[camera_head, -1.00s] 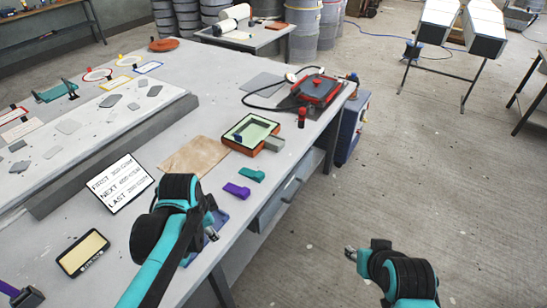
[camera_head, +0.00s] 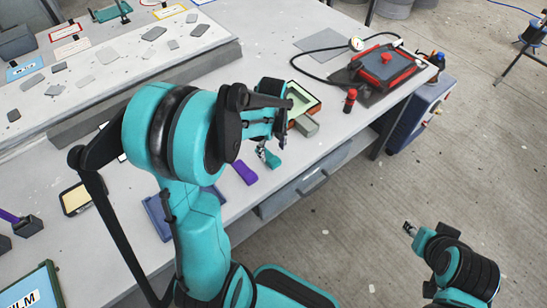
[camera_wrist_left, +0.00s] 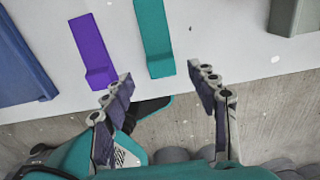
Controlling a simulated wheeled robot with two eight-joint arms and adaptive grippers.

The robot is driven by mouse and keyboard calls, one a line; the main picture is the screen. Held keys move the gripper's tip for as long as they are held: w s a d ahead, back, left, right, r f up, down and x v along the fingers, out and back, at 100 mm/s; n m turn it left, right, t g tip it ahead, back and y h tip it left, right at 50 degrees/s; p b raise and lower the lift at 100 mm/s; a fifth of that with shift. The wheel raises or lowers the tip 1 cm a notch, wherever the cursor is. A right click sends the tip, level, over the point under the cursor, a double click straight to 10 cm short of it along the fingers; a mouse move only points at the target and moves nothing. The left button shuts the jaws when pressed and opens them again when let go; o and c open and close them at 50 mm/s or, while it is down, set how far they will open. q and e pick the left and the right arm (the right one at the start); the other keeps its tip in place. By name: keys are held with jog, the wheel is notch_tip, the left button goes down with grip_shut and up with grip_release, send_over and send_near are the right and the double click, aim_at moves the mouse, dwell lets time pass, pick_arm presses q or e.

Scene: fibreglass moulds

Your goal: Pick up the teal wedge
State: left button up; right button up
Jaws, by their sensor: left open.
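The teal wedge (camera_head: 273,159) lies on the table near its front edge. It also shows in the left wrist view (camera_wrist_left: 154,38), at the top middle. My left gripper (camera_head: 262,150) is open and empty. In the left wrist view its fingertips (camera_wrist_left: 161,74) are spread, one toward each side of the wedge's near end; whether they are level with it I cannot tell. The gripper and arm hide part of the wedge in the head view. My right gripper (camera_head: 408,229) is over the floor at the lower right, too small to judge.
A purple wedge (camera_head: 244,172) lies just left of the teal one. A grey block (camera_head: 306,125) and an orange-rimmed green tray (camera_head: 311,102) lie beyond it. The table edge is close by.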

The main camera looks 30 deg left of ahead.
aim_at(273, 159)
pick_arm(q)
notch_tip(273, 159, down, 5)
jog(key=shift+d+f+b, duration=0.15)
jog(key=shift+f+b, duration=0.05)
jog(key=shift+b, duration=1.05)
jog(key=shift+r, duration=0.1)
jog(key=c, duration=1.2)
jog(key=shift+c, duration=0.2)
notch_tip(273, 159, up, 4)
jog(key=shift+r+p, duration=0.25)
jog(key=shift+p, duration=1)
jog(key=s+d+r+p, duration=0.3)
jog(key=s+d+r, duration=0.2)
jog(key=d, duration=0.5)
jog(key=shift+d+r+p, duration=0.3)
jog(key=shift+r, duration=0.45)
jog(key=shift+w, duration=0.1)
